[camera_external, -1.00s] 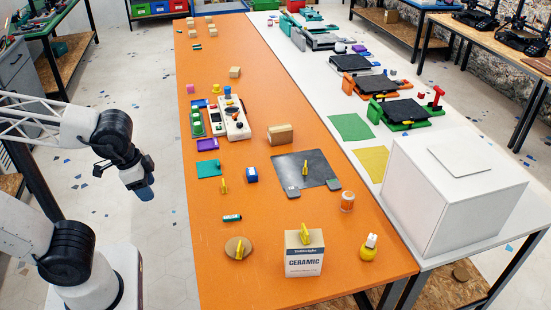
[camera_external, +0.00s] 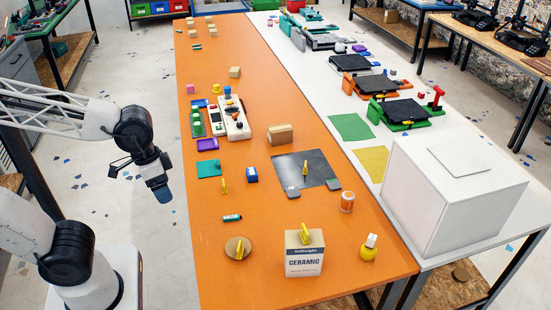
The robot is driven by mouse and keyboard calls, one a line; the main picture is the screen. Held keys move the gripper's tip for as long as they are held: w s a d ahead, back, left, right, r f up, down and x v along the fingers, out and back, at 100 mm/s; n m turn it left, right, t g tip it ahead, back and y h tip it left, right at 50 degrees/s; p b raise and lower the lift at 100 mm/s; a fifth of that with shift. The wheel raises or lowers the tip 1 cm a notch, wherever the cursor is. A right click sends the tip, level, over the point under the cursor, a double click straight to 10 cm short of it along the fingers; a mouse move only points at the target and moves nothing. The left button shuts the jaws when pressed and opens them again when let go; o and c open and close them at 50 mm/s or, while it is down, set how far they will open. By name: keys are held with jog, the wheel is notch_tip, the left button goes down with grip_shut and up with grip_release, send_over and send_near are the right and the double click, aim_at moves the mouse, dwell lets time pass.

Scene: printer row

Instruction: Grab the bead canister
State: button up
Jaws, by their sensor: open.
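The bead canister appears to be the small clear jar with an orange-red tint (camera_external: 347,201). It stands upright on the orange table, right of the dark mat's near edge, close to the white table. My gripper (camera_external: 160,187) hangs in the air left of the orange table, tipped downward. It is open and holds nothing I can see. It is well apart from the jar, with much of the table's width between them. The gap between its fingers is too small to make out.
Near the jar are a dark mat (camera_external: 318,167) with grey blocks, a CERAMIC box (camera_external: 304,255) and a yellow round item (camera_external: 368,252). A large white box (camera_external: 450,200) stands to the right.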

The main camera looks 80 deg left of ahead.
jog(key=w+f+n+h, duration=0.2)
jog(key=w+n, duration=0.2)
jog(key=w, duration=0.6)
jog(key=w+f+n+t+h, duration=0.1)
jog(key=w+f+n+h, duration=0.25)
jog(key=w, duration=0.75)
jog(key=w+f+n+h, duration=0.2)
jog(key=w+n, duration=0.3)
jog(key=w, duration=0.5)
jog(key=n+t, duration=0.7)
jog(key=n, duration=0.7)
send_near(347, 203)
jog(key=shift+m, duration=0.25)
jog(key=w+f, duration=0.3)
jog(key=shift+a+f, duration=0.15)
jog(key=shift+a, duration=0.25)
jog(key=shift+x, duration=1.3)
jog(key=shift+w+d, duration=0.1)
jog(key=shift+x, duration=2.45)
